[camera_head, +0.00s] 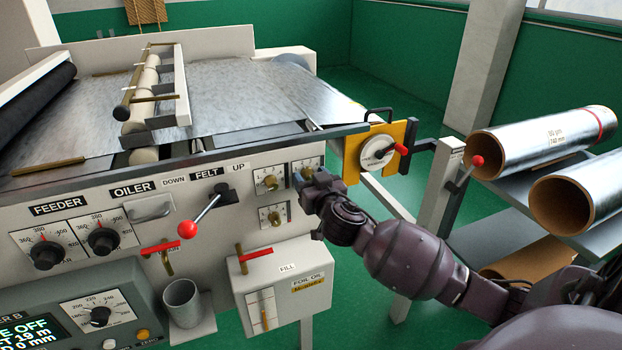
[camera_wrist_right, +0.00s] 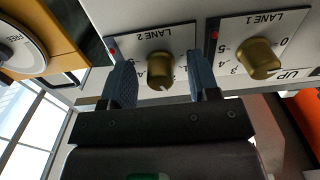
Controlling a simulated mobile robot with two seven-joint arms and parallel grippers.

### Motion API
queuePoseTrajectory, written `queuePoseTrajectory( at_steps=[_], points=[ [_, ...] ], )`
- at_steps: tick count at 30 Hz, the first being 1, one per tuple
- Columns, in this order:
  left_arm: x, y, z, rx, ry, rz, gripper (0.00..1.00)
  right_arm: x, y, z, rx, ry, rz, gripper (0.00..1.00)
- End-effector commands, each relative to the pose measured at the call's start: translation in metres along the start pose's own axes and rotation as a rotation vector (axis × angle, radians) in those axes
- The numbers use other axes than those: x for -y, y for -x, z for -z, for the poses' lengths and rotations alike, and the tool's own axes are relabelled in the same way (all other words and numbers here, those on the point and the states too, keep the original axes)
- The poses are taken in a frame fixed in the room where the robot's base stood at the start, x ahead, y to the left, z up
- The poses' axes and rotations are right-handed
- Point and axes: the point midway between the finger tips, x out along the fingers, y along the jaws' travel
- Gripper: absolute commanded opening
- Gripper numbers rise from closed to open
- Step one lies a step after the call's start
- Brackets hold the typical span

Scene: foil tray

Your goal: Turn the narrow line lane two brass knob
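The LANE 2 brass knob (camera_wrist_right: 160,71) sits on a white dial plate in the right wrist view, where the picture is turned over. My right gripper (camera_wrist_right: 159,74) is open, with one blue finger on each side of this knob. A gap shows between the knob and each finger. In the head view the LANE 2 plate (camera_head: 306,164) is partly hidden behind my right gripper (camera_head: 304,180). The LANE 1 brass knob (camera_wrist_right: 258,59) is beside it in the wrist view and to its left in the head view (camera_head: 270,182). My left gripper is not in view.
Another brass knob (camera_head: 274,216) is below the LANE 1 plate. The red-handled felt lever (camera_head: 205,212) and white foil oil box (camera_head: 285,268) are left and below. A yellow plate with a round dial (camera_head: 375,152) is close on the right. Foil rolls (camera_head: 540,142) lie farther right.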

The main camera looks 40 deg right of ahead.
Motion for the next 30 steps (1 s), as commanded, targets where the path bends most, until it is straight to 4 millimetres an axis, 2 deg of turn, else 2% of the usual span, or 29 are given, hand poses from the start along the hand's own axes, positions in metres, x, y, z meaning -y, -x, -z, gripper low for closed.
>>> queuePoseTrajectory(
  at_steps=[1,2,9,20,30],
  points=[
    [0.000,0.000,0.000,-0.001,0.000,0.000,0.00,0.000,0.000,0.000,0.000,0.000,0.000,0.48],
    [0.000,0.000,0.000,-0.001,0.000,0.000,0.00,0.000,0.000,0.000,0.000,0.000,0.000,0.44],
    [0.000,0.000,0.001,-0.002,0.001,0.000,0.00,0.000,0.000,0.000,0.000,0.000,0.000,0.07],
    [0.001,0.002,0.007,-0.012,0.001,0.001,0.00,0.000,0.001,0.002,-0.001,0.057,0.000,0.07],
    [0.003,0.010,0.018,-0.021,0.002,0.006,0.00,-0.001,0.001,0.004,-0.002,0.303,-0.002,0.07]
  ],
)
